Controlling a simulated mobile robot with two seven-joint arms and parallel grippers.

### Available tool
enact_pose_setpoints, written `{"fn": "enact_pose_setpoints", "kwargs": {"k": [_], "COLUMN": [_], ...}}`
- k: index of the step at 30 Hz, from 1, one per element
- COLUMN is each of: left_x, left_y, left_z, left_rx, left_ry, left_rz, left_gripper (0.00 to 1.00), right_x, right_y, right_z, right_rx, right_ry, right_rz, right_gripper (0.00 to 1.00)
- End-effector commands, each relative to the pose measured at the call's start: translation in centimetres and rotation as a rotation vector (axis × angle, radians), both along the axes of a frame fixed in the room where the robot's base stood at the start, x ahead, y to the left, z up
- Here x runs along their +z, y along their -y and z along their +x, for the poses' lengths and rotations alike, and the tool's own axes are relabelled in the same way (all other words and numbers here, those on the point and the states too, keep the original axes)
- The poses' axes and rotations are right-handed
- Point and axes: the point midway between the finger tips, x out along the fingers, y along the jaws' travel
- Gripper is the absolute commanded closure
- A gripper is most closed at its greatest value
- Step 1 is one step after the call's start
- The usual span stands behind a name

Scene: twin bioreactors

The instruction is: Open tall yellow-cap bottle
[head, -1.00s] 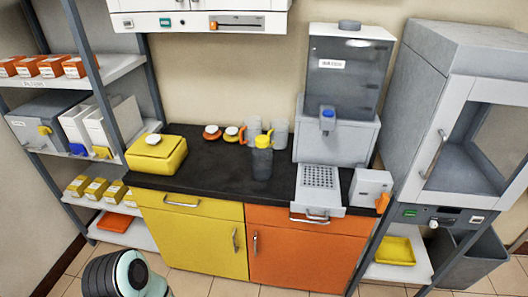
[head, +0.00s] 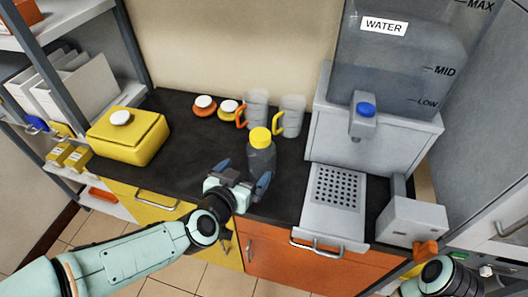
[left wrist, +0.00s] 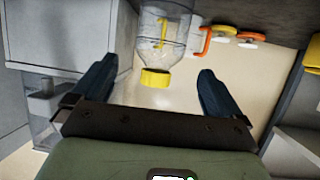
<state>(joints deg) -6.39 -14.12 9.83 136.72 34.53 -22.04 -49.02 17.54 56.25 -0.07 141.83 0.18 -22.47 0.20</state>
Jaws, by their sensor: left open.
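The tall bottle (head: 262,160) with its yellow cap (head: 260,138) stands upright on the black counter, cap on. My left gripper (head: 245,177) is open on the near side of the bottle, its fingers low and spread toward the bottle's two sides. In the left wrist view the clear bottle (left wrist: 168,38) and its yellow cap (left wrist: 155,78) show upside down in the gap between the two open fingers (left wrist: 153,88). I cannot tell how far the bottle reaches between the fingers. My right gripper is not seen.
Two clear mugs (head: 292,115) with orange and yellow handles stand just behind the bottle. Two round lids (head: 204,106) lie to the left. A yellow box (head: 128,140) stands farther left, the water dispenser (head: 375,140) right. Counter left of the bottle is clear.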

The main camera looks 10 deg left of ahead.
Motion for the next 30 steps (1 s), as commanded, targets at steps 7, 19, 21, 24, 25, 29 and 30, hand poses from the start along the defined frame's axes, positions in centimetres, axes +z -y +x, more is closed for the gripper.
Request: {"fn": "enact_pose_setpoints", "kwargs": {"k": [7, 19, 21, 24, 25, 29, 30], "left_x": [-2.3, -3.8, -4.3, -4.7, -4.8, -5.0, -4.9], "left_y": [0.6, 0.9, 0.9, 1.1, 1.1, 1.2, 1.2], "left_z": [4.4, 8.2, 9.3, 10.5, 10.7, 11.3, 11.3], "left_rx": [-0.001, 0.001, 0.001, 0.0, 0.0, 0.0, 0.0], "left_ry": [-0.005, -0.006, -0.006, -0.006, -0.005, -0.004, -0.004], "left_rz": [-0.001, -0.001, -0.001, 0.0, 0.0, 0.0, 0.0], "left_gripper": [0.0, 0.0, 0.0, 0.0, 0.0, 0.0, 0.0], "right_x": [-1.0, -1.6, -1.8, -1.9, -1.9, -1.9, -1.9], "right_y": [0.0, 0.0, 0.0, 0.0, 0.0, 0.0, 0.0], "right_z": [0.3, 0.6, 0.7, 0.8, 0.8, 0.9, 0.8], "right_rx": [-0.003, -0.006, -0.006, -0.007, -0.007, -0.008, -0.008], "right_ry": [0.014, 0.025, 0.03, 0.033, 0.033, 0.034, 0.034], "right_rz": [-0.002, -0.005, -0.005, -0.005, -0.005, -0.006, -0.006], "right_gripper": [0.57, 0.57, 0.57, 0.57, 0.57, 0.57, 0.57]}}
